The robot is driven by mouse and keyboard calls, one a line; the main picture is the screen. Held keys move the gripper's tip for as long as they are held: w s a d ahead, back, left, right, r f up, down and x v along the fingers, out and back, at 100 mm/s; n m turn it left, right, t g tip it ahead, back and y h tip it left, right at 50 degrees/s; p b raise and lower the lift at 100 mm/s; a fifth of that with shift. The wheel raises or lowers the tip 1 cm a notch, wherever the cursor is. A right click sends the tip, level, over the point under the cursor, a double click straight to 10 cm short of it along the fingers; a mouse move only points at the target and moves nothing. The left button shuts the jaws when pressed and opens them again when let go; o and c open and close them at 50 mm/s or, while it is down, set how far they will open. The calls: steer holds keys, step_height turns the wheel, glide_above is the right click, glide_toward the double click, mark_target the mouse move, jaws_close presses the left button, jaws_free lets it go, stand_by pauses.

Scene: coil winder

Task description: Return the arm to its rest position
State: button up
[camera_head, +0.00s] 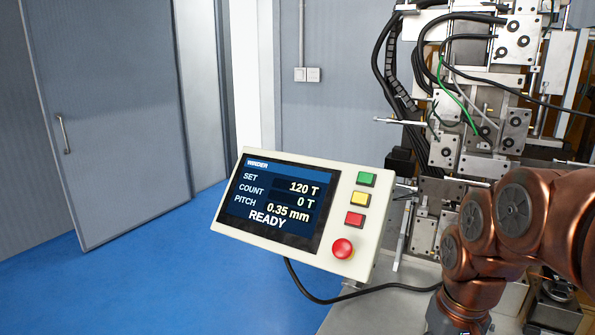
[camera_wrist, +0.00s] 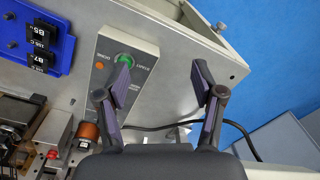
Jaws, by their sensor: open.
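In the wrist view my gripper (camera_wrist: 161,85) is open and empty, its two fingers spread apart. It hangs over the winder's pale frame, near a grey switch box (camera_wrist: 128,75) with a green knob (camera_wrist: 124,59) and a small orange lamp. The left finger overlaps the box in the picture; I cannot tell whether it touches. In the head view my copper-coloured arm (camera_head: 512,208) is bent at the lower right, in front of the machine, and my gripper is out of view there.
A control panel (camera_head: 285,275) reads READY, 120 T set and 0 T count. The coil winder (camera_head: 500,75) stands behind my arm. A blue rack (camera_wrist: 42,32) holds black labelled blocks. A black cable (camera_wrist: 180,126) runs behind the fingers. Blue floor (camera_head: 150,270) lies open at left.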

steer(key=s+a+f+g, duration=0.1)
steer(key=s+a+f, duration=0.1)
steer(key=s, duration=0.5)
steer(key=s+a+f+g, duration=0.1)
steer(key=s+a+f, duration=0.1)
steer(key=s+f, duration=0.2)
steer(key=s, duration=0.3)
steer(key=shift+s+f, duration=0.3)
steer(key=shift+f, duration=0.05)
steer(key=shift+c, duration=0.4)
